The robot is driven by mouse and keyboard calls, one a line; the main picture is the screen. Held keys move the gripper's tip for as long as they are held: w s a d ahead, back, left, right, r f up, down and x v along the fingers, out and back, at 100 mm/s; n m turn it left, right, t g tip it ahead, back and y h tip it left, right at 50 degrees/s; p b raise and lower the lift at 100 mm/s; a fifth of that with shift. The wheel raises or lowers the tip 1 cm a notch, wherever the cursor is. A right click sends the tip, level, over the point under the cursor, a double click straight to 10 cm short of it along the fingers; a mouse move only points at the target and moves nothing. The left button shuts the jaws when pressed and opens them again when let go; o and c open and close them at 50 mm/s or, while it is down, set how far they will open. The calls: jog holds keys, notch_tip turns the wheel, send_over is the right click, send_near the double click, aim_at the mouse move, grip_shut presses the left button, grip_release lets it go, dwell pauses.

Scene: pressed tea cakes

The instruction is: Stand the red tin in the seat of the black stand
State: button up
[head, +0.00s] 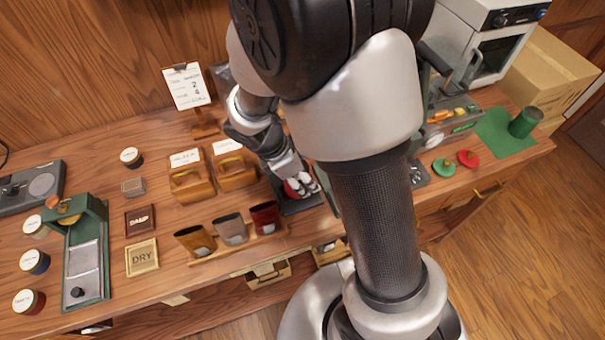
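A dark red tin (265,217) stands at the right end of a wooden rack, beside a grey tin (230,229) and an amber-brown tin (195,240). My gripper (299,186) is lowered just behind and right of the red tin, apart from it. A small red and white shape shows at its fingertips; I cannot tell whether it is held. Below the fingertips is a low black base (301,207), partly hidden by my gripper and arm; I cannot make out a seat in it.
Two tan wooden holders (191,184) with cards stand behind the rack (240,246). A green press (86,255), tiles and round jars lie left. Right of my arm are a green mat (506,143) with a green cup and red and green discs. My arm hides the middle.

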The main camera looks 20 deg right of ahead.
jog(key=o, duration=1.1)
jog(key=shift+o, duration=0.2)
